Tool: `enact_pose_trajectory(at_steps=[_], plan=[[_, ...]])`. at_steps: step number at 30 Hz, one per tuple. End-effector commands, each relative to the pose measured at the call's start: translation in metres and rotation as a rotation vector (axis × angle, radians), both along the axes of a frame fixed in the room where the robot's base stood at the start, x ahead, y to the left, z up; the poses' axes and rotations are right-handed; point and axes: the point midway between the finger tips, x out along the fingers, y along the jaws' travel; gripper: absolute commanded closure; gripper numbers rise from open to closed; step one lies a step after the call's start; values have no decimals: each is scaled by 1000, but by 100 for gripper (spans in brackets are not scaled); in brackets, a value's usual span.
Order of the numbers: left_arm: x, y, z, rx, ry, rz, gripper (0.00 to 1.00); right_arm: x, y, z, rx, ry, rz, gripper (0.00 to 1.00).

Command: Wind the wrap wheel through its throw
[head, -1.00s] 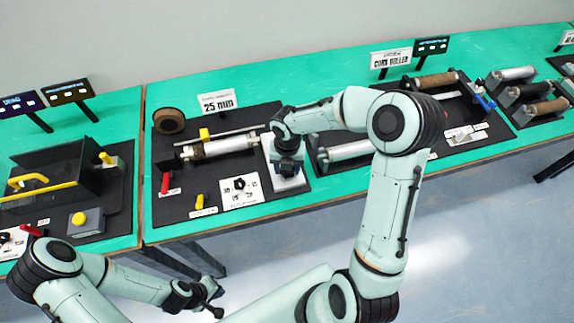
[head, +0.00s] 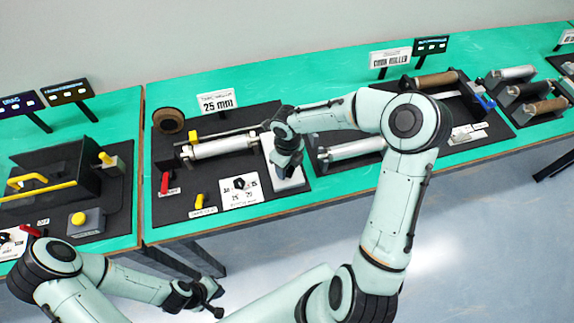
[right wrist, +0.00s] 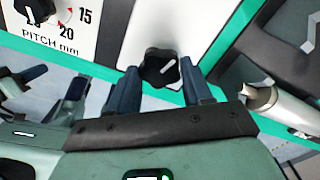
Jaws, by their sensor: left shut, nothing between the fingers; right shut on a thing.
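The wrap wheel appears to be the small black knob with a white mark (right wrist: 163,70) in the right wrist view, between my right fingers. My right gripper (right wrist: 165,92) is shut on it. In the head view my right gripper (head: 287,165) points down over the pale block (head: 296,182) at the right end of the 25 mm station and hides the knob. The station's pale roller (head: 222,147) lies to the left of the gripper. My left gripper (head: 214,303) is shut and empty, low in front of the table.
A white pitch card with a black dial (head: 239,184), a red lever (head: 165,183) and a yellow lever (head: 200,202) stand on the same base. A brown tape roll (head: 168,121) is behind. Another roller station (head: 355,150) is close on the right.

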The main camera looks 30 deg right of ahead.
Motion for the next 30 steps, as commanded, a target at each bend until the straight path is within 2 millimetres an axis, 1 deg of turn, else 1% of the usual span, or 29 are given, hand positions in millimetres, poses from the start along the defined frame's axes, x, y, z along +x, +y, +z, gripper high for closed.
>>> enact_pose_trajectory(at_steps=[9, 15, 21, 30], plan=[[0, 0, 0, 0, 0, 0, 100, 1, -1, 0, 4, -3, 179, 81], [0, 0, 0, 0, 0, 0, 100, 1, -1, 0, 4, -3, 263, 81], [0, 0, 0, 0, 0, 0, 100, 1, -1, 0, 1, -3, 314, 81], [0, 0, 0, 0, 0, 0, 100, 1, -1, 1, -4, -1, 342, 81]])
